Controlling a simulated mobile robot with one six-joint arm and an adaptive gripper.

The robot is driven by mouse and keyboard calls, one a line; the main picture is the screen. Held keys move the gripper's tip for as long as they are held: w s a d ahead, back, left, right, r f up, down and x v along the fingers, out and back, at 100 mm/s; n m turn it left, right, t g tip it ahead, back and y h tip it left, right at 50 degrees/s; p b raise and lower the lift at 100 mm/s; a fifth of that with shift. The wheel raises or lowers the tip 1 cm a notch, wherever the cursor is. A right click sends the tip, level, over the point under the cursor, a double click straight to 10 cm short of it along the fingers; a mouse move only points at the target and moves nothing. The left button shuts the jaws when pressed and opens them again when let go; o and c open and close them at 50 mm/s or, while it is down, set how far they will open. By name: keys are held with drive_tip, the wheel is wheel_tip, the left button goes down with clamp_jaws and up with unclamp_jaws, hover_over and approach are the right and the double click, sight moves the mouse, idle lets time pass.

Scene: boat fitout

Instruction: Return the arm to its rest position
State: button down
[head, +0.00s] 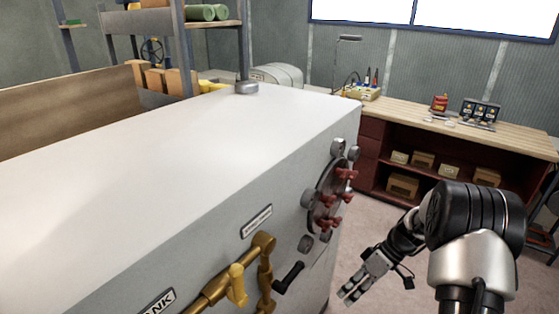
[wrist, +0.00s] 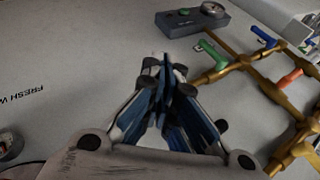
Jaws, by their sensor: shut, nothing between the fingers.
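My gripper (head: 349,297) hangs low in the head view, to the right of the white cabinet's front face and pointing down. In the wrist view my gripper (wrist: 165,64) is shut, its blue-padded fingers meeting at the tips with nothing between them. My arm reaches in from the lower right of the head view. The gripper appears apart from the cabinet (head: 150,170), though the exact gap is hard to judge.
Brass pipework (head: 210,293) with a yellow lever and a black handle (head: 289,277) juts from the cabinet. Red knobs ring a round plate (head: 327,195). The wrist view shows coloured valve levers and a gauge box (wrist: 192,22). A workbench (head: 520,139) stands behind; some floor is clear.

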drive_tip(key=s+a+r+m+t+h, duration=0.15)
drive_tip(key=s+r, duration=0.25)
drive_tip(key=r, duration=0.5)
drive_tip(key=s+a+r+m+t+h, duration=0.15)
drive_tip(key=s+r, duration=0.25)
drive_tip(key=r, duration=0.5)
drive_tip(key=s+r+m+t+h, duration=0.2)
drive_tip(key=s+r, duration=0.1)
drive_tip(key=s, duration=0.5)
drive_tip(key=s+a+r+m+t+h, duration=0.1)
drive_tip(key=s+r+m+t+h, duration=0.1)
drive_tip(key=s, duration=0.6)
drive_tip(key=shift+a+r+m, duration=0.25)
drive_tip(key=shift+r+m, duration=0.45)
drive_tip(key=shift+r, duration=0.1)
